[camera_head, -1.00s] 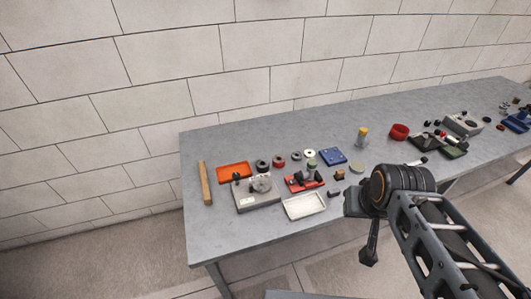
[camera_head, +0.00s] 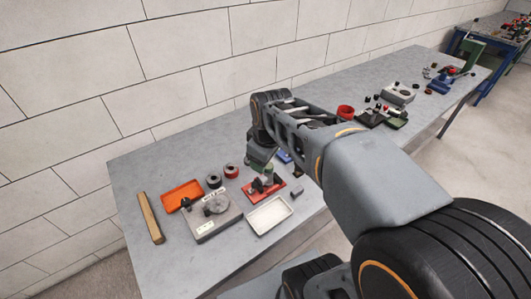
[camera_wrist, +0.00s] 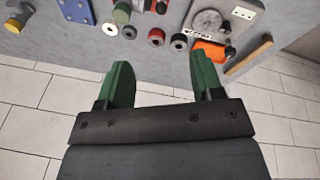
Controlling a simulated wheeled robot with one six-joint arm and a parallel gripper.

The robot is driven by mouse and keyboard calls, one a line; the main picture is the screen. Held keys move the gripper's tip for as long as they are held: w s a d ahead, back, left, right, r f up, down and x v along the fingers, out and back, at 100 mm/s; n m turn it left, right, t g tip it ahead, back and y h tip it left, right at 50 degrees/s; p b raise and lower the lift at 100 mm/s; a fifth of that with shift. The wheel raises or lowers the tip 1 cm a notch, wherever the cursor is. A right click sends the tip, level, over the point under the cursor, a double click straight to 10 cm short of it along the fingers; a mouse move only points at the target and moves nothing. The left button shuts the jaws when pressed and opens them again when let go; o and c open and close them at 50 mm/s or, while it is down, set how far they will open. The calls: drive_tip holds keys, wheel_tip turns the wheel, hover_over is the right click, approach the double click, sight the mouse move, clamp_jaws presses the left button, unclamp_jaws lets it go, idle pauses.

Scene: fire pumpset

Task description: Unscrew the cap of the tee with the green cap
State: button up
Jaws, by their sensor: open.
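The green cap (camera_wrist: 122,13) shows at the top of the wrist view, on a small upright fitting; the tee body below it is mostly hidden. In the head view the green cap (camera_head: 268,172) stands by the red fixture (camera_head: 254,192), partly overlapped by clutter and my arm. My gripper (camera_wrist: 162,78) is open and empty, its two green fingers wide apart. The cap lies beyond the fingertips, slightly left of the gap's middle, and nothing touches it.
Several ring parts (camera_wrist: 156,37) lie near the cap. An orange tray (camera_head: 182,195), a grey block (camera_head: 213,215), a white tray (camera_head: 269,216) and a wooden bar (camera_head: 149,217) crowd the near table. A yellow-topped cylinder (camera_wrist: 14,25) stands to the left in the wrist view.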

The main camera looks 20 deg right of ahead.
drive_tip(key=w+d+f+n+g+b, duration=0.2)
drive_tip(key=w+d+f+n+b, duration=0.15)
drive_tip(key=w+f+n, duration=0.35)
drive_tip(key=n+b, duration=0.2)
drive_tip(key=n, duration=0.4)
hover_over(269, 165)
drive_tip(key=shift+g, duration=0.4)
wheel_tip(269, 165, down, 4)
drive_tip(key=shift+a+f, duration=0.1)
drive_tip(key=shift+a, duration=0.05)
drive_tip(key=shift+f+n+b, duration=0.3)
wheel_tip(269, 165, down, 6)
drive_tip(key=b, duration=0.5)
drive_tip(key=shift+f+b, duration=0.2)
drive_tip(key=shift+b, duration=0.2)
drive_tip(key=shift+c, duration=0.2)
